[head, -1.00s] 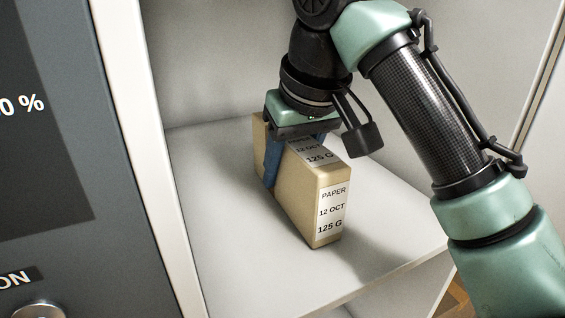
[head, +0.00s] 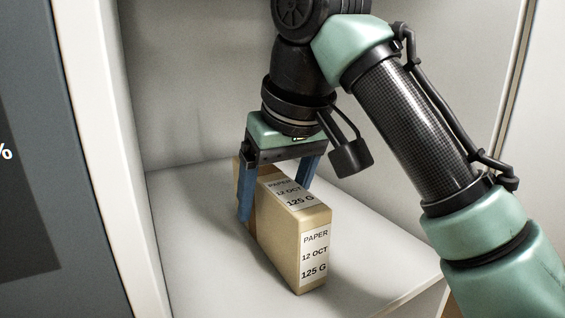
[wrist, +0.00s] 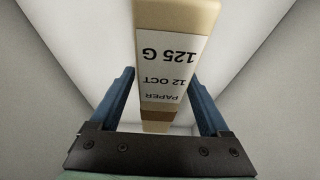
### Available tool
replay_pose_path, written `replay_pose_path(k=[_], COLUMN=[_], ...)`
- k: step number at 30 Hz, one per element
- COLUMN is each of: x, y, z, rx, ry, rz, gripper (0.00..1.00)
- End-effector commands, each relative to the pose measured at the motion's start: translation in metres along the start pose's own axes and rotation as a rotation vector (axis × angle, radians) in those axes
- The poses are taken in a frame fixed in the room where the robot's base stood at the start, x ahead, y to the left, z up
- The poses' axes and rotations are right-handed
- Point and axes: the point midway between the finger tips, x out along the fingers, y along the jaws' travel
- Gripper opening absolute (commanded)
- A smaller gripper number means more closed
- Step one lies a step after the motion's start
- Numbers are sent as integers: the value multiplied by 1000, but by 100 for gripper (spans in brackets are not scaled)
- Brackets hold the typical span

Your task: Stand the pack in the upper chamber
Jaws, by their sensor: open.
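The pack (head: 283,215) is a tan box with white labels reading PAPER, 12 OCT, 125 G. It stands upright on the light shelf floor of the chamber (head: 380,262). My gripper (head: 275,200) is open above it, with one blue finger on each side of the pack's upper part. In the wrist view the pack (wrist: 172,75) runs between the two spread fingers (wrist: 163,98), with a gap on both sides. The pack's far end is partly hidden by my gripper in the head view.
The chamber's back wall (head: 190,90) and right wall (head: 455,60) enclose the pack. A white frame edge (head: 100,150) and a dark panel (head: 35,120) stand at left. The shelf's front edge (head: 405,296) is at lower right. Shelf floor is bare around the pack.

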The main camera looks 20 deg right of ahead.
Motion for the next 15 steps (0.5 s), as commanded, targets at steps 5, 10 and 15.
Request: replay_pose_path(k=[5,10,15], x=[-28,-56,-79], y=[1,1,0], z=[1,0,0], rx=[1,2,0], ry=[2,2,1], rz=[6,5,3], gripper=[80,80,80])
